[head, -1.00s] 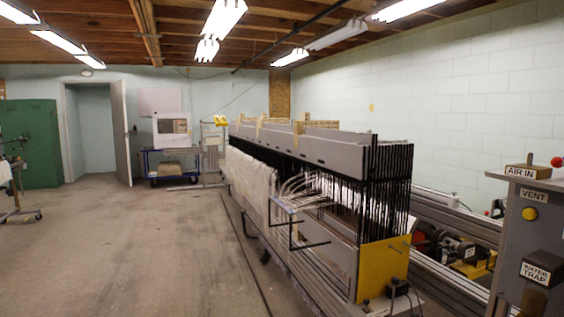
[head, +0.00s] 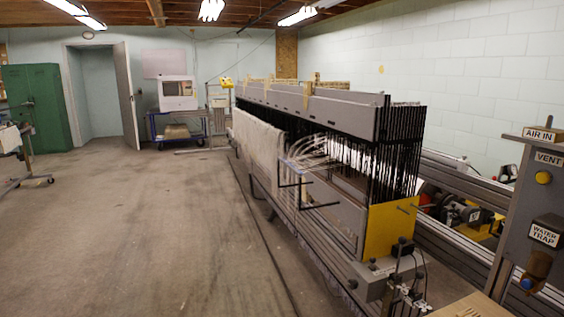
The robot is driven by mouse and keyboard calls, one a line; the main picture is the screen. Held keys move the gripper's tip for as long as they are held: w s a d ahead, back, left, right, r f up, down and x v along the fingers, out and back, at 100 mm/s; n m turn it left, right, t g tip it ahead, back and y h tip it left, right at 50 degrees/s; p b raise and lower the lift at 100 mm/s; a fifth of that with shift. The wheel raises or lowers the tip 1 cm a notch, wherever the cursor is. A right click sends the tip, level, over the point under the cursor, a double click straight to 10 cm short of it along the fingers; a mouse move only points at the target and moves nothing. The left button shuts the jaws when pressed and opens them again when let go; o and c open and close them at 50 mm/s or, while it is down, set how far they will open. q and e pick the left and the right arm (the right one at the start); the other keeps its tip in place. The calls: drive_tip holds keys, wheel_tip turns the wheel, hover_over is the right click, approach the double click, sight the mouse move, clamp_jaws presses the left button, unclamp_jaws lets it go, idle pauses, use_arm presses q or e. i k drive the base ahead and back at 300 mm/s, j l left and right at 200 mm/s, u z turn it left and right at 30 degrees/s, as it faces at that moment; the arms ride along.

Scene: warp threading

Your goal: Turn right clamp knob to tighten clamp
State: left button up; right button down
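The long grey loom (head: 310,108) runs away from me through the middle of the head view, with black vertical bars and a yellow end plate (head: 388,230) at its near end. Small metal and black fittings (head: 404,294) with dark cables sit low at this near end. They may include clamps, but they are too small to tell which is the right clamp or where its knob is. White threads (head: 308,150) hang over the loom's left side. Neither of my grippers is in view.
A grey control panel (head: 532,205) with a yellow button stands at the near right. A pale wooden surface (head: 474,307) shows at the bottom edge. Metal rails (head: 462,230) run right of the loom. The concrete floor (head: 140,240) at left is mostly clear.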

sight(352, 284)
drive_tip(key=z, duration=0.65)
drive_tip(key=i+j+z, duration=0.1)
drive_tip(key=z, duration=0.25)
drive_tip(key=i+j+z, duration=0.1)
drive_tip(key=z, duration=0.25)
drive_tip(key=i+j+z, duration=0.1)
drive_tip(key=z, duration=0.25)
drive_tip(key=i+j+z, duration=0.25)
drive_tip(key=j+z, duration=0.2)
drive_tip(key=j, duration=0.25)
drive_tip(key=i+j, duration=0.1)
drive_tip(key=j, duration=0.35)
drive_tip(key=i+j+z, duration=0.15)
drive_tip(key=j, duration=0.75)
drive_tip(key=i+z, duration=0.05)
